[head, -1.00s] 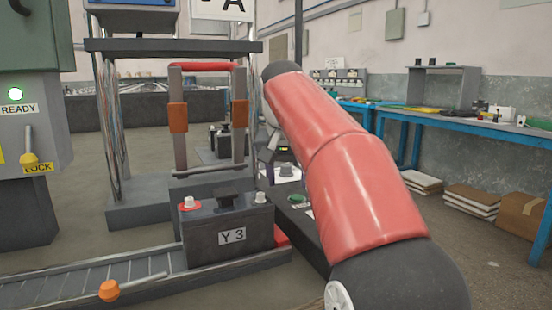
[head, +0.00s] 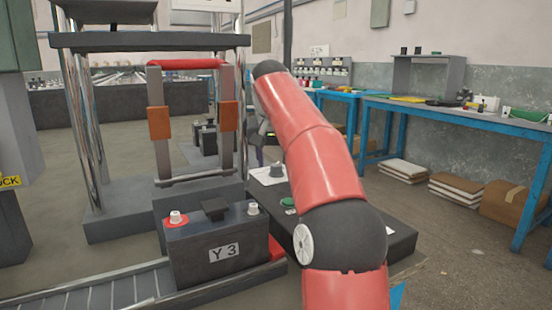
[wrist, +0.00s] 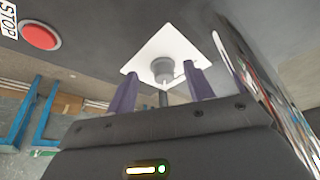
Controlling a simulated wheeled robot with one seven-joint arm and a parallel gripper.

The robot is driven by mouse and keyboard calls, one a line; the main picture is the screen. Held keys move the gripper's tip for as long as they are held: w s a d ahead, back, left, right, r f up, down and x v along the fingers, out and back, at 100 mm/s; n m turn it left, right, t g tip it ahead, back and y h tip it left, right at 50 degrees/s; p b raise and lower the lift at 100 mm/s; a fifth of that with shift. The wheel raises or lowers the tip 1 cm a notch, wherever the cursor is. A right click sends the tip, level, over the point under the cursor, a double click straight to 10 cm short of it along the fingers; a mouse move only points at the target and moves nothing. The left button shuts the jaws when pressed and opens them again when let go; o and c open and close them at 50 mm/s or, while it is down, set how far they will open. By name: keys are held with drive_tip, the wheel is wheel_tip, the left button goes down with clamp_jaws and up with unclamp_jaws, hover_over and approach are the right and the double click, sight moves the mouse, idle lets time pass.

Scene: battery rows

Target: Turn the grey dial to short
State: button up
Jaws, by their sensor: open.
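The grey dial (wrist: 163,70) sits on a white square plate (wrist: 148,50) in the wrist view. The plate's markings cannot be read from here, so I cannot tell the dial's setting. My gripper (wrist: 161,76) is open, with its two purple fingers on either side of the dial as seen from the wrist. I cannot tell whether they touch it. In the head view the dial (head: 277,170) shows small on the dark box beside the battery, and my gripper is mostly hidden behind my red arm.
A red button (wrist: 41,37) with a STOP label is on the same panel. A green button (head: 288,201) sits nearer on the dark box. Blue benches (head: 470,118) stand at right.

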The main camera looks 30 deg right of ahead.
sight(276, 165)
drive_tip(key=w, duration=0.1)
drive_tip(key=w+d+p, duration=0.1)
drive_tip(key=shift+w+d+r, duration=0.1)
drive_tip(key=shift+w+d, duration=0.2)
drive_tip(key=shift+w, duration=0.05)
drive_tip(key=shift+b+x, duration=0.6)
drive_tip(key=shift+x, duration=0.35)
drive_tip(key=shift+f, duration=0.65)
drive_tip(key=c, duration=1)
